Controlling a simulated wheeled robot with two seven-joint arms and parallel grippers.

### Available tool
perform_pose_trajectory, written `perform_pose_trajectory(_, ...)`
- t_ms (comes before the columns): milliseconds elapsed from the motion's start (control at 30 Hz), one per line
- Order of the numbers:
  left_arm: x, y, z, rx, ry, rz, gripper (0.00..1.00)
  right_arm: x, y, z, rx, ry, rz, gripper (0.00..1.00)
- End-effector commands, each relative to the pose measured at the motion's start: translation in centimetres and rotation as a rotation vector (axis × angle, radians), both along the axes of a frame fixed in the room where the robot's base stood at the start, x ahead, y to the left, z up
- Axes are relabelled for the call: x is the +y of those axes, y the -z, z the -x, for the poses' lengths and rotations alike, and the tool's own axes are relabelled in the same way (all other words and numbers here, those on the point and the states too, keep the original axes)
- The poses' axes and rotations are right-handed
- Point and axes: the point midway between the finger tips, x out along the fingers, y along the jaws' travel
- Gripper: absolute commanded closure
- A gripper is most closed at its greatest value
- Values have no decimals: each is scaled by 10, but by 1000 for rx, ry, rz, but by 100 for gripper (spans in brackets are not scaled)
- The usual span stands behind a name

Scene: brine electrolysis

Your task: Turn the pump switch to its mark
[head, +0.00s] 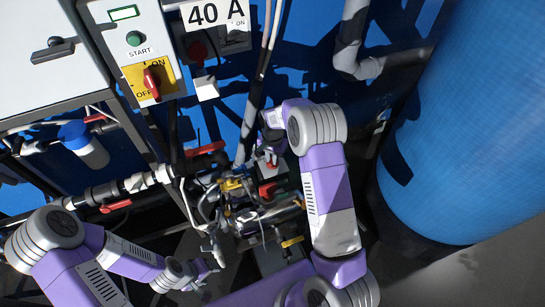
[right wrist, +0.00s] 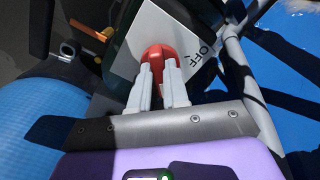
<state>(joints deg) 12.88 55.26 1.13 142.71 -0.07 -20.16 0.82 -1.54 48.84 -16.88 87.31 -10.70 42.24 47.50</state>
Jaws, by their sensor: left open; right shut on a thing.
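The pump switch, a red knob (right wrist: 155,54) on a white plate (right wrist: 138,37) marked OFF, is between the fingers of my right gripper (right wrist: 158,82) in the right wrist view. The gripper is shut on the knob, and its fingers cover the knob's near side. The knob's mark is not clearly visible. My left gripper (head: 197,273) is open and empty at the lower left, apart from the switch.
A panel at upper left holds a green START button (head: 134,38) and a red rotary handle on a yellow ON/OFF plate (head: 131,76). Pipes and valves with red handles (head: 117,205) crowd the middle. A large blue tank (head: 470,130) stands at right; floor at lower right is clear.

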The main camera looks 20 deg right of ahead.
Motion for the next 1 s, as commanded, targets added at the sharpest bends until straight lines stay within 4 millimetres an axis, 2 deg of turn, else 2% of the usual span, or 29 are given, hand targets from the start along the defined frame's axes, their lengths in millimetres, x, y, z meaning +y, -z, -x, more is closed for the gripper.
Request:
perform_pose_trajectory(33, 0, 0, 0, 0, 0, 0, 44, 0, 0, 0, -1, 4, -1, 81)
perform_pose_trajectory(167, 0, 0, 0, 0, 0, 0, 44, 0, 0, 0, -1, 3, -1, 61)
perform_pose_trajectory(200, 0, 0, 0, 0, 0, 0, 44, 0, 0, 0, -1, 2, -1, 60)
perform_pose_trajectory(433, 0, 0, 0, 0, 0, 0, 44, 0, -1, 0, -1, 1, -1, 60)
perform_pose_trajectory(533, 0, -3, 0, 0, 0, 0, 44, 0, -7, 0, -2, 1, -1, 60)
perform_pose_trajectory(800, 0, -16, 0, 0, 0, 0, 44, 0, -53, -1, -4, 2, 0, 60)
perform_pose_trajectory(1000, 0, -21, 0, 0, 0, 0, 44, 0, -73, 0, -2, 2, -1, 60)
